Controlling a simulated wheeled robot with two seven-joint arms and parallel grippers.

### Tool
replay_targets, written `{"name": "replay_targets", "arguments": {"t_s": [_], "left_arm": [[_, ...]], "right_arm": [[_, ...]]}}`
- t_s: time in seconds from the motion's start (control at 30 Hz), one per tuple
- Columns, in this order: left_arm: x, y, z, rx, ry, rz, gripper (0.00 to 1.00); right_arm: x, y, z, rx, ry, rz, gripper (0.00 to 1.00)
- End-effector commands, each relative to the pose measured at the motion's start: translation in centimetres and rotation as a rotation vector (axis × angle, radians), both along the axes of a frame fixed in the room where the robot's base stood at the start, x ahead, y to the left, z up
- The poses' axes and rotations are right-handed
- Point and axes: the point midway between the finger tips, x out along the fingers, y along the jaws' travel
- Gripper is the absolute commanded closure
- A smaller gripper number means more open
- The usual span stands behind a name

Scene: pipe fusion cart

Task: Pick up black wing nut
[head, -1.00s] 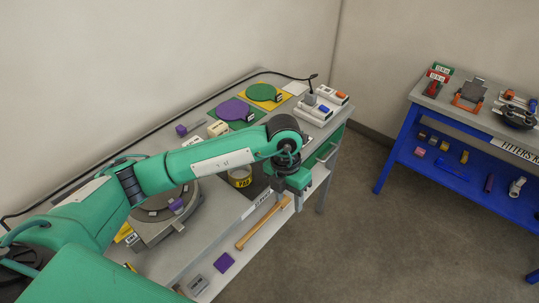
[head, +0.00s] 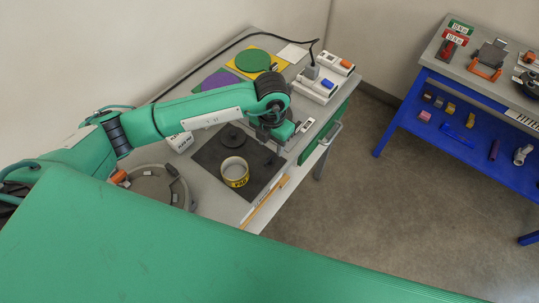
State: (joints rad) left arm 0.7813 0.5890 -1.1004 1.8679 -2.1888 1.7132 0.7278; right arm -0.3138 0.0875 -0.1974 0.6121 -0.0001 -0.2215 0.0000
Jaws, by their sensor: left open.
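I cannot make out a black wing nut for certain. A black mat (head: 208,158) lies on the grey cart top. A dark round piece (head: 232,137) sits on its far part, and a small dark lump (head: 268,160) shows near its right edge; either is too small to name. My left gripper (head: 284,141) hangs over the mat's far right corner, open and apparently empty. Its fingers are small and partly hidden by its wrist. My right gripper is out of view.
Green (head: 253,61) and purple (head: 222,79) discs lie at the back. A round grey fixture (head: 150,186) is left of the mat. A blue bench (head: 450,95) stands right, across open floor.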

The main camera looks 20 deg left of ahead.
Motion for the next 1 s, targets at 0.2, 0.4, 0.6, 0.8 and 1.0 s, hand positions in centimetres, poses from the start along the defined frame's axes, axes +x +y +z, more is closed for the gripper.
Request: {"name": "replay_targets", "arguments": {"t_s": [0.2, 0.4, 0.6, 0.8, 1.0], "left_arm": [[0.0, 0.0, -2.5, 0.000, 0.001, 0.001, 0.54], [-0.1, 0.2, -3.5, 0.002, 0.002, 0.001, 0.54], [-0.3, 0.4, -6.1, 0.001, 0.004, 0.001, 0.54], [-0.2, 0.4, -7.8, 0.000, 0.001, 0.001, 0.54], [-0.2, 0.4, -7.9, 0.000, 0.000, 0.000, 0.54]], "right_arm": [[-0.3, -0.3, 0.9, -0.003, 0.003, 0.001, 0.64], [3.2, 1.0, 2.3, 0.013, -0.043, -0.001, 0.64], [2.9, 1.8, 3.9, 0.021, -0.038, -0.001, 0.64], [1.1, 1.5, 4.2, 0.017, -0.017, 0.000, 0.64], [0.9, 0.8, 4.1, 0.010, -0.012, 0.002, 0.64]]}}
